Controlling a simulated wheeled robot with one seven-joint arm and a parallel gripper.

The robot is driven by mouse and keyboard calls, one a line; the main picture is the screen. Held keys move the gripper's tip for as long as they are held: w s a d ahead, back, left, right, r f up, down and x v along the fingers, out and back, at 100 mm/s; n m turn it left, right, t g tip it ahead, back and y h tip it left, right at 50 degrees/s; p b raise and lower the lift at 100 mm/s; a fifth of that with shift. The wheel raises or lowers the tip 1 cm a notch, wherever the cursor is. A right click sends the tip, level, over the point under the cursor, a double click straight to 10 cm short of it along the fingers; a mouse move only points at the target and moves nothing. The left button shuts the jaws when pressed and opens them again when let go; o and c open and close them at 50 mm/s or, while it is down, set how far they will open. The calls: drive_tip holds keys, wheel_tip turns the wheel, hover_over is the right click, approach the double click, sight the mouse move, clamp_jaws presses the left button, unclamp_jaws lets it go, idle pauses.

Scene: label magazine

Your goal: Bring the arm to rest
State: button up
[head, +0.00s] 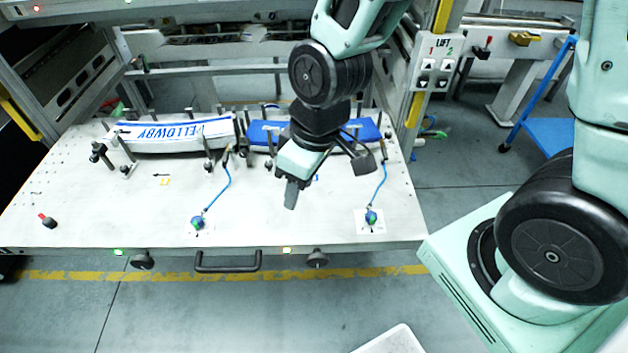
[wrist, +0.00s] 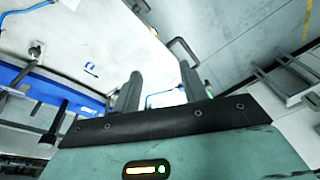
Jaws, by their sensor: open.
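My gripper (head: 291,194) hangs above the right half of the white table (head: 110,215) in the head view. Its fingers point down toward the table top and hold nothing. In the wrist view the two dark fingers (wrist: 158,92) stand apart with a gap between them. My arm reaches in from the top right of the head view and bends above the table. Whether the fingertips touch anything below is not clear, but they look clear of the surface.
A white and blue label stack (head: 175,133) and a blue stack (head: 262,132) lie between black posts at the table's back. Two blue cables end in green-blue knobs (head: 197,223) (head: 371,217). A black handle (head: 228,267) is on the front edge. A yellow-edged lift post (head: 413,108) stands right.

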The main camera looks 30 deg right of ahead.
drive_tip(key=shift+s+d, duration=0.1)
drive_tip(key=shift+s, duration=0.2)
drive_tip(key=shift+r, duration=0.1)
